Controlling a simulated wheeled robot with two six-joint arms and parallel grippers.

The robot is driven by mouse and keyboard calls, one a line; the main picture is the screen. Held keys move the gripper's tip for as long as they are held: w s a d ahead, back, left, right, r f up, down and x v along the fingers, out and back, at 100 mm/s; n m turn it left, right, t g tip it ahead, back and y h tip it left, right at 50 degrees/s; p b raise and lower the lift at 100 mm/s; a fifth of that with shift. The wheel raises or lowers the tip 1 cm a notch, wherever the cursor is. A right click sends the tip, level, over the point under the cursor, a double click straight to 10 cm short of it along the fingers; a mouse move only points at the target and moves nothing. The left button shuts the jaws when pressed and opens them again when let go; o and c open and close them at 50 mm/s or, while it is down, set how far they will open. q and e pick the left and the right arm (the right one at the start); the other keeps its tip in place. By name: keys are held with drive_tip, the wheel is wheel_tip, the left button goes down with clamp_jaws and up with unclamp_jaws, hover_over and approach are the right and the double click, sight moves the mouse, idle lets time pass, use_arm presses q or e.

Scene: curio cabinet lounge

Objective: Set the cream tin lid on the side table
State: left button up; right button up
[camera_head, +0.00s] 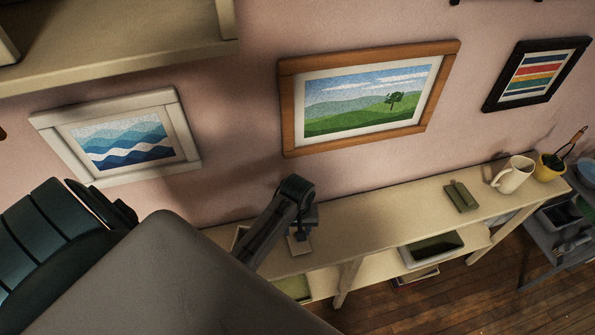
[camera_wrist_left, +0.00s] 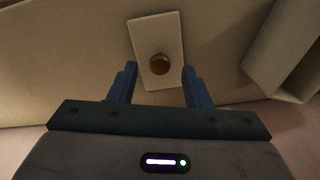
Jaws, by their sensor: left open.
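The cream tin lid (camera_wrist_left: 148,40), a flat rectangle with a round brass knob (camera_wrist_left: 159,64), lies on a pale surface in the left wrist view. The same lid is partly visible in the head view (camera_head: 298,246), on the long cream shelf unit (camera_head: 375,228) by the wall. My left gripper (camera_wrist_left: 158,82) is open, its two blue fingers apart with the lid's knob end between them; I cannot tell whether they touch it. In the head view my left gripper (camera_head: 303,232) is small and dark above the lid. A grey table (camera_head: 540,235) at the far right may be the side table.
A dark-bottomed tray (camera_head: 432,249) sits on the lower shelf. The top between lid and green box is clear.

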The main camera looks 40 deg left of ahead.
use_arm(q)
wheel_tip(320, 180, up, 10)
use_arm(e)
drive_tip(key=shift+d+f, duration=0.25)
drive_tip(key=shift+d, duration=0.1)
use_arm(q)
drive_tip(key=shift+f, duration=0.1)
use_arm(e)
drive_tip(key=shift+a, duration=0.25)
idle(0.4)
drive_tip(key=shift+d, duration=0.25)
idle(1.1)
